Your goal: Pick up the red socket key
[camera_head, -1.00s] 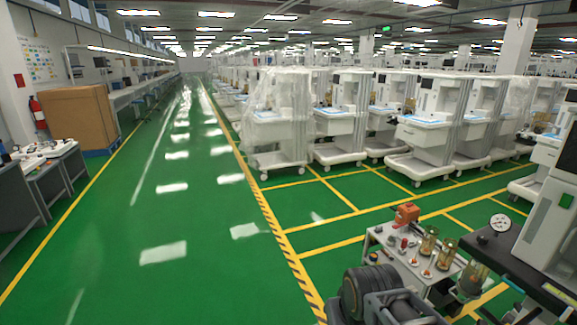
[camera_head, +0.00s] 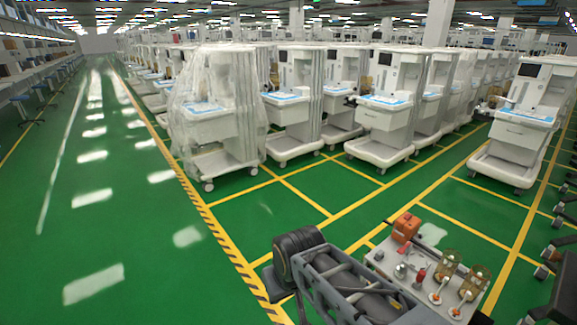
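A small red object (camera_head: 421,275) stands upright on the top of a light grey cart (camera_head: 383,262) at the lower right. It may be the red socket key, but it is too small to be sure. Grey metal pieces (camera_head: 400,270) lie just left of it. My dark grey arm crosses the bottom of the view in front of the cart and hides its near left part. My gripper is not visible.
An orange box (camera_head: 406,227) sits at the cart's back left corner. Two amber jars (camera_head: 450,262) and two white-and-orange items (camera_head: 437,291) stand on its right. White anaesthesia carts (camera_head: 215,125) line up behind. The green aisle at left is clear.

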